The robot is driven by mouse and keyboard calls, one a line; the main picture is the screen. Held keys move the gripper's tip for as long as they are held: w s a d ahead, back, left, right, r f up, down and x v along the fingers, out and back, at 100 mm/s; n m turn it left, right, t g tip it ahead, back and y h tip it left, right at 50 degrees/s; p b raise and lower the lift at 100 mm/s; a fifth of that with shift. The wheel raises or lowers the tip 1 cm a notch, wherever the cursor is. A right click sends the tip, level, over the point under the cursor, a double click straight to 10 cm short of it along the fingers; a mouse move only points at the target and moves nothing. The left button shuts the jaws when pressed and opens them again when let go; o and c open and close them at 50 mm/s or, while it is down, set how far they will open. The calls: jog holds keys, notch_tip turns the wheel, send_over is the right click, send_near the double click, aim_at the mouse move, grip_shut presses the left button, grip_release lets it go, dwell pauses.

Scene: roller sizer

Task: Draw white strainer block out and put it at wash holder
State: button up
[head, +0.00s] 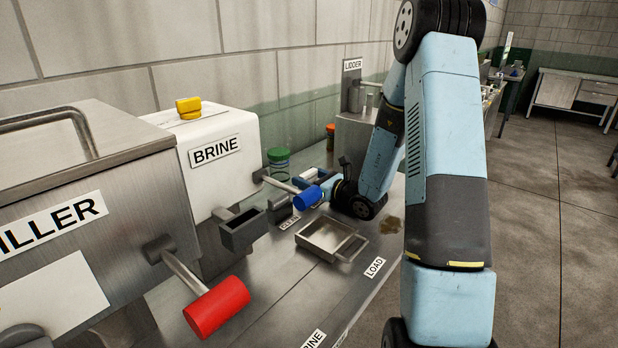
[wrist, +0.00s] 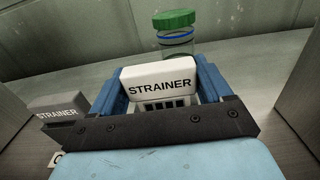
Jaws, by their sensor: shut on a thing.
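A dark slotted face shows below the block's lettering. I cannot pick out the wash holder in either view.
A grey block lettered STRAINER (wrist: 58,112) stands to the left. A green-lidded jar (wrist: 176,32) stands behind. A metal tray (head: 328,240), an open grey box (head: 243,229), a blue-ended lever (head: 308,198) and a red-ended lever (head: 216,306) crowd the bench.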

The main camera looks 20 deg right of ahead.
jog(key=shift+f, duration=0.95)
jog(key=o, duration=1)
jog(key=shift+s, duration=0.1)
jog(key=shift+f, duration=0.1)
jog(key=v, duration=1.3)
jog(key=shift+s+d, duration=0.1)
jog(key=shift+s, duration=0.1)
jog(key=shift+s+d, duration=0.1)
jog(key=shift+s, duration=0.05)
